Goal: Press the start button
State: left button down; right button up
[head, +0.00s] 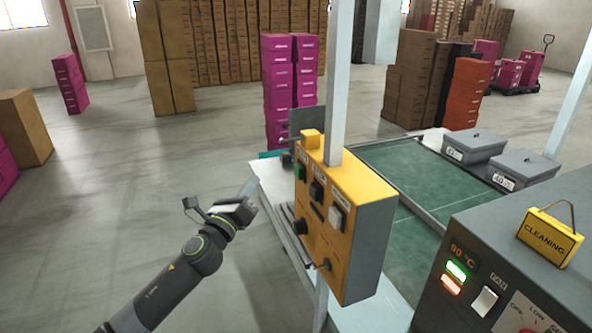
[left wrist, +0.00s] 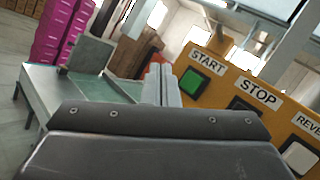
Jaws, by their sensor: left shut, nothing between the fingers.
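A yellow control box (head: 352,187) is fixed to a grey post. Its green start button (head: 299,172) is at the left end of the top row and also shows in the left wrist view (left wrist: 193,82) under the START label. A dark stop button (head: 317,190) and a white reverse button (head: 336,217) sit to its right. My left gripper (head: 252,187) is shut and empty, to the left of the box and apart from it in the head view. In the left wrist view its fingers (left wrist: 166,84) appear just left of the green button. My right gripper is out of view.
A conveyor with a green belt (head: 392,170) runs behind the box. Grey lidded boxes (head: 473,146) stand beside it. A grey machine (head: 535,235) with a yellow CLEANING sign (head: 550,238) is at the right.

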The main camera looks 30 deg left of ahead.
aim_at(299, 171)
pick_arm(q)
jog(key=w+d+p, duration=0.2)
jog(key=w+d, duration=0.3)
jog(key=shift+w, duration=0.4)
dwell(0.9)
jog(key=shift+d, duration=0.1)
dwell(0.8)
jog(key=shift+w+d+p, duration=0.25)
jog(key=shift+w+p, duration=0.1)
